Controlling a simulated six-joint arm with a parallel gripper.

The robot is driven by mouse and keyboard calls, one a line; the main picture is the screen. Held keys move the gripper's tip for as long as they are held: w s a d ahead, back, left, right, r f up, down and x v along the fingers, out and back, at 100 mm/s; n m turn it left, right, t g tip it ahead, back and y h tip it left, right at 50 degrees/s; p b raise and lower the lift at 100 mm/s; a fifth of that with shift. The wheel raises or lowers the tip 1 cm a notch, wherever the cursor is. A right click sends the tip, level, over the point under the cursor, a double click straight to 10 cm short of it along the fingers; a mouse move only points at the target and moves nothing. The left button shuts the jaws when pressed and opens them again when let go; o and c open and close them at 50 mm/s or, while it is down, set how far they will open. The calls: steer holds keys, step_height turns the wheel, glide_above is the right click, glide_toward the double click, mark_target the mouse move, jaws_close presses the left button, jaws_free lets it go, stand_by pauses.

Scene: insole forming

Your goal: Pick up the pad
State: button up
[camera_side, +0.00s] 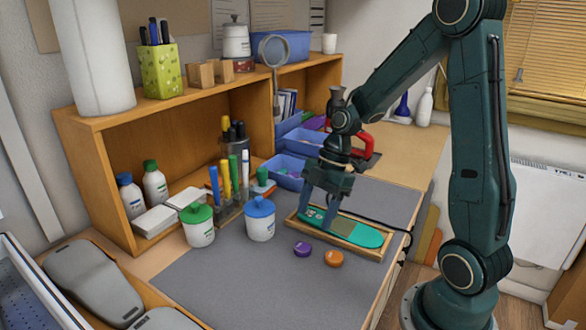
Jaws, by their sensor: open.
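A green insole (368,236) lies flat in a shallow wooden tray (345,251) on the grey mat. A small olive-brown patch, which looks like the pad (343,226), shows on the middle of the insole. My gripper (319,217) points down over the left end of the insole, left of the patch. Its two fingers are apart, low over the insole. I cannot tell whether the fingertips touch it. The fingers hide part of the insole's left end.
A purple disc (302,249) and an orange disc (333,258) lie in front of the tray. A blue-lidded jar (260,220), a green-lidded jar (197,226) and a marker stand are to the left. Blue bins (285,171) stand behind. The front mat (240,290) is clear.

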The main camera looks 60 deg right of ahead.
mark_target(303, 246)
steer(key=shift+x, duration=1.1)
steer(key=shift+f, duration=0.1)
steer(key=shift+x, duration=2.5)
steer(key=shift+a, duration=0.15)
steer(key=c, duration=1.1)
